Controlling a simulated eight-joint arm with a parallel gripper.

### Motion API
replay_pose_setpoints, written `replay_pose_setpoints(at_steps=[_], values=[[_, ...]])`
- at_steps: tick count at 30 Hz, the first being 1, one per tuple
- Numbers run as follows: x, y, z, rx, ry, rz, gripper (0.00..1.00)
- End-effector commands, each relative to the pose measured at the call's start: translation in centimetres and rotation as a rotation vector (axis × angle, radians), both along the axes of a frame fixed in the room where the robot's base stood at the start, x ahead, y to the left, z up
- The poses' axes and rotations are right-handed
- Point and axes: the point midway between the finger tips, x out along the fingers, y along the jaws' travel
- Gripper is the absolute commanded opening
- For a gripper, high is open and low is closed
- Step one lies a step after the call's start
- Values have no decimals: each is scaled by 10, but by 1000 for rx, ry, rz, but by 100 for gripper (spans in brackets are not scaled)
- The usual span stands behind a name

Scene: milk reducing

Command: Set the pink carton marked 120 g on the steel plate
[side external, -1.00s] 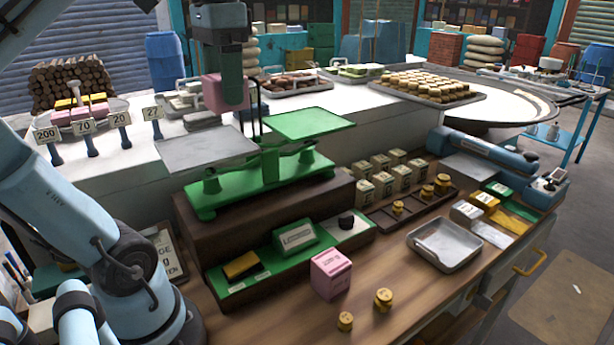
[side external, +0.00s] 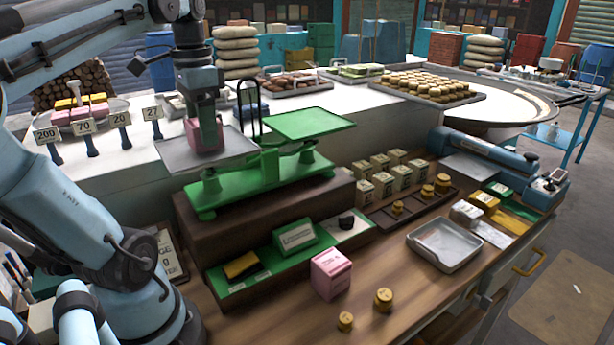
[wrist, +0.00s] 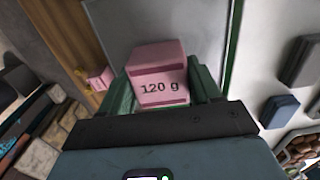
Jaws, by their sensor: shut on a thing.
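The pink carton (wrist: 160,72) marked 120 g is between the fingers of my gripper (wrist: 163,95), which is shut on it. In the side external view the carton (side external: 203,145) is low over the steel plate (side external: 180,154), at the left end of the green balance. I cannot tell whether its underside touches the plate. In the wrist view the plate (wrist: 115,25) spreads behind the carton. My gripper (side external: 206,135) points down and hides part of the carton.
A green pan (side external: 310,122) is on the balance's right side, with a dark upright loop (side external: 249,105) between the pans. Another pink carton (side external: 331,273) stands on the wooden bench. Number tags (side external: 48,135) stand left of the plate.

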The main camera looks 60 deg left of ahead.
Motion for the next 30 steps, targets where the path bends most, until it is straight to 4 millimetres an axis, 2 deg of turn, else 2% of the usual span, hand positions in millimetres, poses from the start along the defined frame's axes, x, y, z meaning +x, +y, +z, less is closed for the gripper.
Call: replay_pose_setpoints(at_steps=[12,13,17,26,30], values=[[0,0,-5,0,0,0,29],[0,0,-5,0,0,0,67],[0,0,-4,0,0,0,87],[0,0,-4,0,0,0,88],[0,0,5,0,0,0,88]])
